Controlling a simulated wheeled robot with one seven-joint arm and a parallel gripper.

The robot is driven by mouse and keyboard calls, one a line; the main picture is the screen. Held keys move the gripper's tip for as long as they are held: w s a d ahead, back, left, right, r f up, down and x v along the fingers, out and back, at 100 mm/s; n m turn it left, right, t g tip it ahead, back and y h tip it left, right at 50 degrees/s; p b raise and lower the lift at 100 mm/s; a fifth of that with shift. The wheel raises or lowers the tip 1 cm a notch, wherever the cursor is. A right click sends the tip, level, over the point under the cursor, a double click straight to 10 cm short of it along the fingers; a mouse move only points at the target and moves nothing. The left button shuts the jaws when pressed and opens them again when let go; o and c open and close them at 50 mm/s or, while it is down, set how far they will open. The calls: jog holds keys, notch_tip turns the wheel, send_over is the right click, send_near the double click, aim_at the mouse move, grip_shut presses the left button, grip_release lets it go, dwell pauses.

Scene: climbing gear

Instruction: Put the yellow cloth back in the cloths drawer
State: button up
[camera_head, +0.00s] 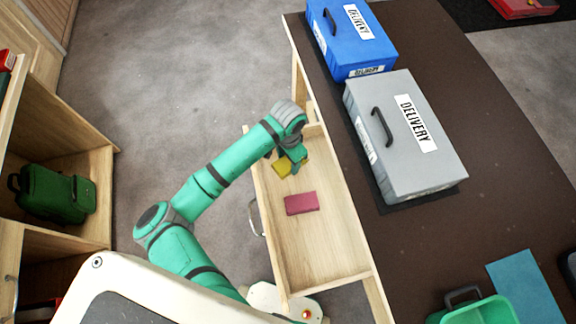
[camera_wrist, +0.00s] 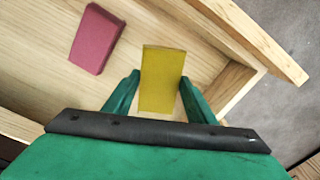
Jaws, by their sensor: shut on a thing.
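The yellow cloth (camera_head: 283,167) is a folded block held between the fingers of my gripper (camera_head: 292,165). It also shows in the wrist view (camera_wrist: 161,80), with a green fingertip on each side of it. My gripper is shut on it, over the far part of the open wooden drawer (camera_head: 330,258). The cloth's height above the drawer floor is hard to tell. A dark red folded cloth (camera_head: 301,203) lies flat in the same drawer, just nearer than the yellow one, and does not touch it.
A grey delivery box (camera_head: 430,170) and a blue delivery box (camera_head: 350,50) stand on the dark counter right of the drawer. A teal bin (camera_head: 478,312) stands at the near right. Wooden shelves with a green bag (camera_head: 50,195) are at left. The drawer's near part is bare.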

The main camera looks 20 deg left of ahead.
aim_at(288, 167)
jog(key=shift+f, duration=2.35)
jog(key=shift+f, duration=0.2)
jog(key=o, duration=1.1)
jog(key=shift+w, duration=0.1)
notch_tip(288, 167, up, 11)
jog(key=shift+a+f, duration=0.1)
